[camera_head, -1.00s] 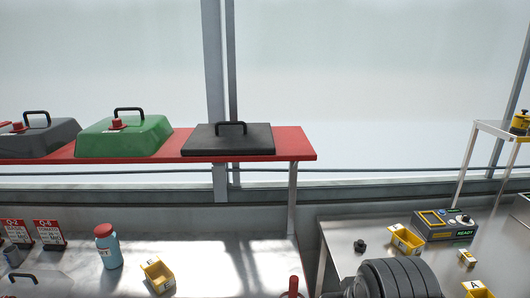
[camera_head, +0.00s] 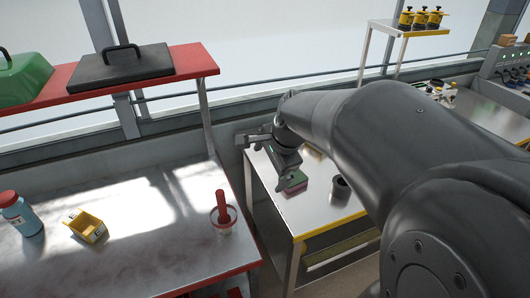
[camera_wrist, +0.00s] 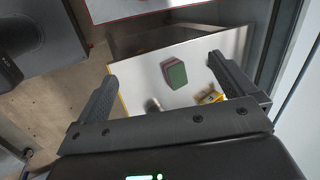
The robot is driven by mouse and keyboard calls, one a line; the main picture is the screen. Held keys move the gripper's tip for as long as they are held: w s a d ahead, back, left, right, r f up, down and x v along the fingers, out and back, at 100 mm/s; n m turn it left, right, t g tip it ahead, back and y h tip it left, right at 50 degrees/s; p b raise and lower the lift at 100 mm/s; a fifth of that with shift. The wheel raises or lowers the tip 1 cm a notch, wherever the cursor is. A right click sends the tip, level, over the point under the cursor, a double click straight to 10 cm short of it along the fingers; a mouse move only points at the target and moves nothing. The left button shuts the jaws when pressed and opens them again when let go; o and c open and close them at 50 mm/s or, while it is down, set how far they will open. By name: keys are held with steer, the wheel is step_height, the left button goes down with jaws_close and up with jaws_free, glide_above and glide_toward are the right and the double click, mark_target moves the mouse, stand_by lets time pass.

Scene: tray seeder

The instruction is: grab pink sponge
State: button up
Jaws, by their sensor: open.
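The pink sponge (camera_head: 292,188) lies on the right-hand metal table (camera_head: 318,215), with a green layer on top and pink along its lower side. It also shows in the wrist view (camera_wrist: 166,74), mostly green with a pink-red edge. My gripper (camera_wrist: 162,70) is open and empty. In the wrist view the sponge appears between the two fingers but beyond them, with no contact visible. In the head view my gripper is above the table's back left part, and my arm covers much of the table.
A dark round pot (camera_head: 341,189) stands right of the sponge. A yellow bin (camera_wrist: 210,95) is near it in the wrist view. The left table holds a red-handled tool in a cup (camera_head: 222,212), a yellow bin (camera_head: 87,227) and a blue bottle (camera_head: 20,214). A red shelf (camera_head: 198,66) stands behind.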

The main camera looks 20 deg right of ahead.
steer(key=w+d+f+m, duration=0.5)
steer(key=w+d+m, duration=0.1)
steer(key=d+m, duration=0.15)
steer(key=m, duration=1)
glide_above(299, 183)
steer(key=shift+h, duration=0.3)
step_height(299, 183, down, 12)
steer(key=shift+w+d+f, duration=0.1)
steer(key=shift+x, duration=3.15)
steer(key=shift+c, duration=0.3)
steer(key=c, duration=0.7)
steer(key=shift+c, duration=0.2)
